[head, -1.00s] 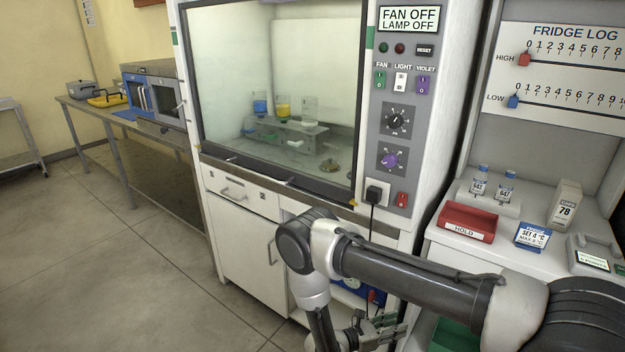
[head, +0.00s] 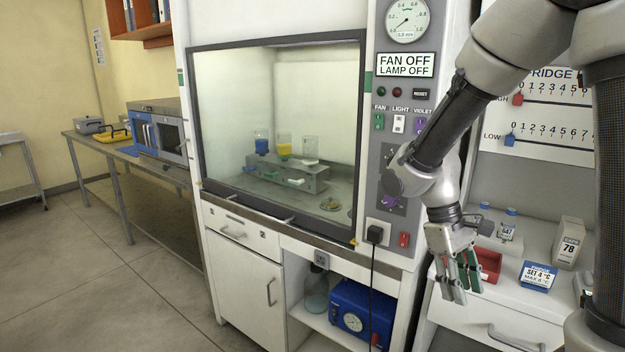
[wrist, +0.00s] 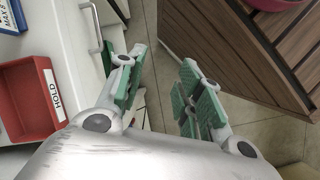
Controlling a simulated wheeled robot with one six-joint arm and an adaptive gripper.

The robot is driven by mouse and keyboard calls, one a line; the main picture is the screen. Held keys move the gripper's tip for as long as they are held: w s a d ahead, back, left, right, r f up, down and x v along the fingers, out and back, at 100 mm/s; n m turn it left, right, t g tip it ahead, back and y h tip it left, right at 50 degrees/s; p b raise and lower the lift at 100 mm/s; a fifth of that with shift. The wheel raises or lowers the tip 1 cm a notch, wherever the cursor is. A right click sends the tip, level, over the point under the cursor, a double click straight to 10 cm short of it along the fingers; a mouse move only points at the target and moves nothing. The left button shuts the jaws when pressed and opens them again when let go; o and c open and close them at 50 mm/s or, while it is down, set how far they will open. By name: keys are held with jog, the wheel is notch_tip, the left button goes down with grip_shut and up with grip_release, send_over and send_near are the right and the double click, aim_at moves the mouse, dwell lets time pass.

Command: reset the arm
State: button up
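My arm is raised in the head view, with its elbow high at the upper right and its forearm angled down. My gripper (head: 460,285) hangs pointing down in front of the right-hand counter, near the red HOLD tray (head: 488,264). In the wrist view my gripper (wrist: 160,70) shows two green-padded fingers spread apart with nothing between them. The floor and a cabinet edge show past the fingertips. The red tray (wrist: 30,95) is to the left of the fingers there, apart from them.
The fume hood (head: 280,115) stands centre with beakers on a rack inside; its panel reads FAN OFF, LAMP OFF. A blue box (head: 352,312) sits on the shelf below. Floor at left is clear.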

jog(key=s+d+r+m+t+y, duration=0.1)
jog(key=s+d+r+m+t, duration=0.1)
jog(key=r, duration=0.5)
jog(key=s+d+r+m+t+y, duration=0.2)
jog(key=s+d+r+m+t, duration=0.1)
jog(key=s+d+r+t, duration=0.2)
notch_tip(320, 180, up, 4)
jog(key=shift+s+f+m+t, duration=0.25)
jog(key=shift+s+t, duration=0.25)
jog(key=shift+s, duration=0.45)
dwell(0.4)
